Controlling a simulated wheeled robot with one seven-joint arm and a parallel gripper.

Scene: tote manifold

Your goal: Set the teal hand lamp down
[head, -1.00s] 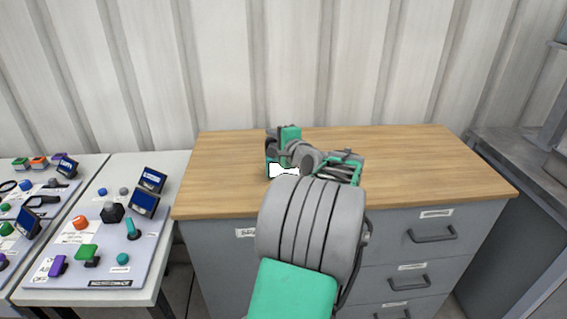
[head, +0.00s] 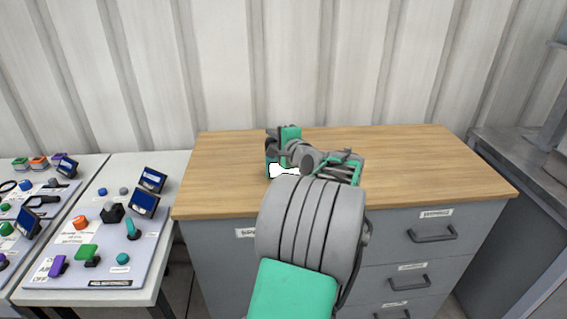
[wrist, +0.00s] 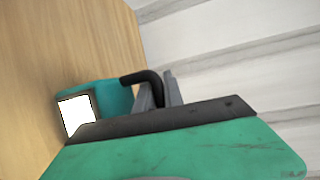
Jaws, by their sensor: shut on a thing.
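The teal hand lamp (wrist: 112,97) shows in the wrist view, with a bright white square lens and a dark curved handle. My gripper (wrist: 162,90) is shut on the handle. In the head view the lamp's white lens (head: 281,171) shows over the wooden worktop (head: 420,165), and most of the lamp is hidden behind my arm. The lamp is close to the wood in the wrist view. I cannot tell whether it touches the surface.
The worktop tops a grey drawer cabinet (head: 480,245) and is clear on its left and right sides. To the left stands a pale table with a control panel (head: 105,235) of buttons and small screens. A corrugated wall (head: 330,60) rises behind.

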